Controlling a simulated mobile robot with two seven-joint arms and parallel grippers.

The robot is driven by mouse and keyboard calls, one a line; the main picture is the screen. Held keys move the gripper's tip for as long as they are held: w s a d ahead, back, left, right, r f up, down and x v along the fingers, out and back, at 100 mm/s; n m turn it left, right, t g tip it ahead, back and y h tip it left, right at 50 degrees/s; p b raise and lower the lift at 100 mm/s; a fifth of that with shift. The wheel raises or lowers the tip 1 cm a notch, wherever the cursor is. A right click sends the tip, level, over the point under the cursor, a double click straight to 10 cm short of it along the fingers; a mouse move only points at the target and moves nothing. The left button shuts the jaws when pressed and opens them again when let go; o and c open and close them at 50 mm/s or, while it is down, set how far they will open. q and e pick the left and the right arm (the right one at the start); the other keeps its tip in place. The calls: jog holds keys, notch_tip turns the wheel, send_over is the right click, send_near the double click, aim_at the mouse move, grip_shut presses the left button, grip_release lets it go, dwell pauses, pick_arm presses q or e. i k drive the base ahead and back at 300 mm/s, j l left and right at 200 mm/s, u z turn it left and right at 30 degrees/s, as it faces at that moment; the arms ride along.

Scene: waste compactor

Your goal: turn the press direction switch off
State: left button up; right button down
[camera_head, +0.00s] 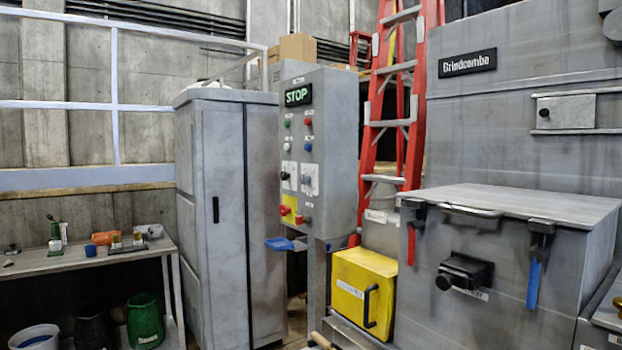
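The grey control panel (336,150) stands left of centre, with a lit green STOP display (298,95) at its top. Below it are rows of small green, red and white buttons or lamps. Lower down are two white plates, the left with a black switch knob (285,176) and the right with another small switch (307,180). A red switch on a yellow plate (289,210) sits near the bottom. The labels are too small to read, so I cannot tell which is the press direction switch or how it is set. Neither gripper is in view.
A grey cabinet (229,220) stands left of the panel, and a bench (85,257) with small items is at far left. A yellow box (362,290) and the grey machine (513,215) with red and blue handles stand right. A red ladder (411,130) is behind.

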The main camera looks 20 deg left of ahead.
aim_at(284, 175)
jog(key=i+j+z, duration=0.15)
jog(key=j, duration=0.2)
jog(key=i+j+z, duration=0.15)
jog(key=j, duration=0.2)
jog(key=i+j, duration=0.2)
jog(key=j, duration=0.15)
jog(key=i+j+z, duration=0.1)
jog(key=j, duration=0.3)
jog(key=i+j, duration=0.2)
jog(key=j, duration=0.2)
jog(key=i+j+z, duration=0.1)
jog(key=j, duration=0.25)
jog(key=i, duration=0.1)
